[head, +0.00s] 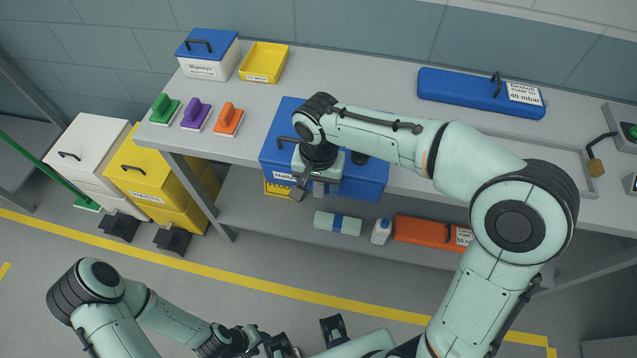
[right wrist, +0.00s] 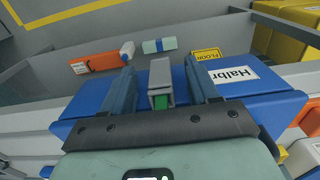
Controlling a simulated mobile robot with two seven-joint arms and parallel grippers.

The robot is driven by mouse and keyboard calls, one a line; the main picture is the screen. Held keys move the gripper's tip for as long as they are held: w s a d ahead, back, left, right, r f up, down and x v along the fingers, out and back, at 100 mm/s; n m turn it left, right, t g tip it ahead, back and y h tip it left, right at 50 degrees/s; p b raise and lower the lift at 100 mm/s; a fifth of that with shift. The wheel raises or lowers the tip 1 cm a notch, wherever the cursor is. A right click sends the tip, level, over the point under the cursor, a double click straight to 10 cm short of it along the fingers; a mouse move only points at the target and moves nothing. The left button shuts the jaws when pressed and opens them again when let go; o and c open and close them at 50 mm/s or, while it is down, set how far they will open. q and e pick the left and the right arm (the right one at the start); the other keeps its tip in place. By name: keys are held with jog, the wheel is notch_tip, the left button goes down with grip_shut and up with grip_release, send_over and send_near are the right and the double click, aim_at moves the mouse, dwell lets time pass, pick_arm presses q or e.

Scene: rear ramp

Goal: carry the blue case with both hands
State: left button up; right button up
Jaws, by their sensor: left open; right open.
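The blue case (head: 365,182) sits at the front edge of the grey bench, with a dark handle on top and a white label on its front. My right gripper (head: 316,188) is open over the front middle of the case and hides part of the label. In the right wrist view the blue case (right wrist: 262,106) lies behind and to both sides of the two spread fingers. I cannot tell whether they touch it. A grey part with green shows between them. My left gripper (head: 285,345) is open low at the bottom edge, well away from the case and partly cut off.
A long blue box (head: 455,93), a blue-lidded box (head: 206,68), a yellow tray (head: 264,62) and three coloured brushes (head: 197,115) stand on the bench. An orange case (head: 415,230) is on the shelf below.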

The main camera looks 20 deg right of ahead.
pick_arm(q)
jog(key=r+p, duration=0.1)
jog(key=w+r+p, duration=0.1)
jog(key=shift+w+r, duration=0.25)
jog(key=shift+r, duration=0.05)
pick_arm(e)
notch_tip(320, 180, up, 13)
jog(key=shift+r, duration=0.1)
